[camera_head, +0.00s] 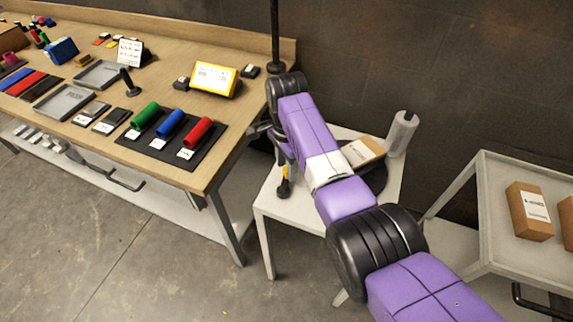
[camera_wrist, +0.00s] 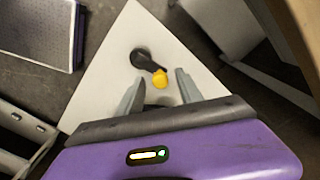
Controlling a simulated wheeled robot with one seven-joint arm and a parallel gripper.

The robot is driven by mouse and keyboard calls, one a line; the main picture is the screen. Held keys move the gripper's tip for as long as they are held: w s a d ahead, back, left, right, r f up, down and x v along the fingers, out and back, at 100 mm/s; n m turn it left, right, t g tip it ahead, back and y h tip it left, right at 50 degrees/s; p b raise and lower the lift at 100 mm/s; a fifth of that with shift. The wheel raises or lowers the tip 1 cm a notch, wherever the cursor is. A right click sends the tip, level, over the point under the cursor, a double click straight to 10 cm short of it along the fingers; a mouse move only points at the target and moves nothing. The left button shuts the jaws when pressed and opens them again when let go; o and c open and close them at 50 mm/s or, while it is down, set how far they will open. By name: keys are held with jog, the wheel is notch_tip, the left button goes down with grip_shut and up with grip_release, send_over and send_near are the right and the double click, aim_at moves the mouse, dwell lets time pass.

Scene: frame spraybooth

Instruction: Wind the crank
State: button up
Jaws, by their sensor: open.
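The crank (camera_wrist: 143,58) shows in the wrist view as a dark round hub and short arm with a yellow knob (camera_wrist: 159,79) at its end. It sits on a small white table (camera_wrist: 105,75). My gripper (camera_wrist: 160,75) is open, with its two grey fingers on either side of the yellow knob. Nothing is clamped, and I cannot tell whether the fingers touch the knob. In the head view, the crank (camera_head: 284,188) is small at the white table's left side, just below my gripper's fingers, partly hidden by my arm.
A wooden workbench (camera_head: 80,135) with rollers, trays and a yellow-framed display (camera_head: 214,79) stands left. A grey cart (camera_head: 485,200) with boxes is right. Bare floor lies in front.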

jog(key=shift+c, duration=0.2)
grip_shut()
jog(key=shift+a, duration=0.1)
